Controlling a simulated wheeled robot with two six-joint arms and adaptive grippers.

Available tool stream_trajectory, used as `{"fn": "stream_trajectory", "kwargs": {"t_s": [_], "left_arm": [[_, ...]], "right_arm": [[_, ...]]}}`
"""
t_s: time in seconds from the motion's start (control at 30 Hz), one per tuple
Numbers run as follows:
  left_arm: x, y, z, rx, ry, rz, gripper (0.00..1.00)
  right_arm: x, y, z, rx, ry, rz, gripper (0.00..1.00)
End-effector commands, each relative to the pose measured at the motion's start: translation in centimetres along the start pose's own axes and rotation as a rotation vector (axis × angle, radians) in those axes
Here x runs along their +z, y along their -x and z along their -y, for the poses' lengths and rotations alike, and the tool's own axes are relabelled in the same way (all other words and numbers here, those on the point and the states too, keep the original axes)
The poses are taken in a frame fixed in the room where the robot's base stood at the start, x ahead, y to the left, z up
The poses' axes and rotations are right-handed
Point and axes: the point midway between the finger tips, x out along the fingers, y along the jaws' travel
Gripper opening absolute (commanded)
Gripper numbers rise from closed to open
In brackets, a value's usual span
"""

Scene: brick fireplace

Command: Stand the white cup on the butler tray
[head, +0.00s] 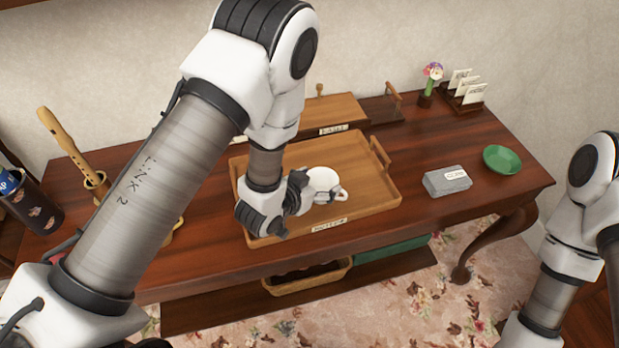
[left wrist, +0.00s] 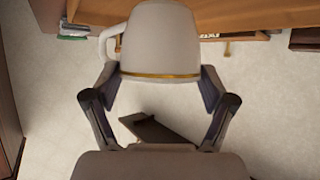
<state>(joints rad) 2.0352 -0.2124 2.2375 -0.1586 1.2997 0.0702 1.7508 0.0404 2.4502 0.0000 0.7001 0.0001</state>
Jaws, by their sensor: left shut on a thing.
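The white cup (head: 322,181) is over the wooden butler tray (head: 372,190) in the head view. Its handle shows on the lower right side. My left gripper (head: 299,188) comes in from the left and is shut on the cup. In the left wrist view the cup (left wrist: 160,42) sits between both fingers (left wrist: 160,88), its gold-banded edge toward the gripper and its handle at the left. The cup looks tilted; its underside is hidden, so I cannot tell whether it touches the tray. My right arm shows at the right edge, but its gripper is out of view.
On the table, a grey box (head: 447,181) and a green dish (head: 502,159) lie right of the tray. A flower vase (head: 428,88) and a card rack (head: 466,92) stand behind. A wooden recorder (head: 68,142) stands upright at the left. The tray has a raised rim.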

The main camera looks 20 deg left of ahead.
Motion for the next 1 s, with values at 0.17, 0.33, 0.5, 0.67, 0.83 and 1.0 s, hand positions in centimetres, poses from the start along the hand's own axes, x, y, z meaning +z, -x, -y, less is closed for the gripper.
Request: {"fn": "stream_trajectory", "kwargs": {"t_s": [0.17,0.33,0.5,0.67,0.83,1.0], "left_arm": [[-1.6,-2.4,3.8,-0.003,0.004,-0.003,0.44],[-1.9,-3.9,5.6,-0.001,0.000,-0.001,0.44],[0.5,-5.4,5.8,0.001,-0.001,0.004,0.44],[1.3,-5.9,5.8,0.000,-0.002,0.000,0.44],[1.5,-6.0,5.8,0.000,-0.002,0.000,0.44],[1.6,-6.0,5.8,0.000,-0.002,0.001,1.00]], "right_arm": [[0.0,1.8,0.0,0.000,0.001,0.000,0.40],[0.0,2.2,0.0,0.000,0.001,0.001,0.40],[0.0,3.4,0.0,0.000,0.000,0.001,0.40],[0.0,3.4,0.0,0.000,0.000,0.001,0.40],[0.0,3.2,0.0,0.000,0.000,0.001,0.40],[0.0,3.1,0.0,0.000,0.001,0.001,0.40]]}}
